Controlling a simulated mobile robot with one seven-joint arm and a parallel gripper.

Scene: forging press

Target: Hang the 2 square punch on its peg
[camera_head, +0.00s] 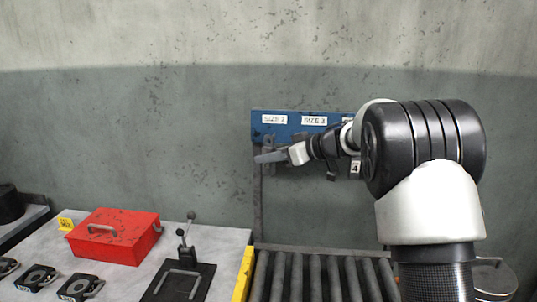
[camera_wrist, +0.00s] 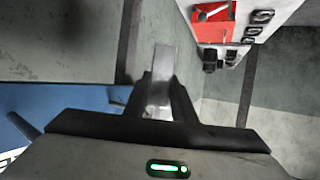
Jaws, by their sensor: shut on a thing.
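The blue peg board (camera_head: 285,131) is on the far wall, with white labels that appear to read SIZE 2 and SIZE 3. My gripper (camera_head: 266,157) is in front of the board's lower left part, below the SIZE 2 label (camera_head: 274,119). In the wrist view my gripper (camera_wrist: 163,100) is shut on a grey metal bar, the punch (camera_wrist: 162,72), which sticks out beyond the fingertips. A dark rod (camera_wrist: 22,125), perhaps a peg, shows over the blue board (camera_wrist: 70,105) at left. I cannot tell whether the punch touches a peg. My arm hides the board's right part.
A red toolbox (camera_head: 115,236), a black clamp fixture (camera_head: 180,281) and several black square pieces (camera_head: 80,286) stand on the grey table (camera_head: 205,241) at left. A roller conveyor (camera_head: 317,278) lies below the board. The wall left of the board is clear.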

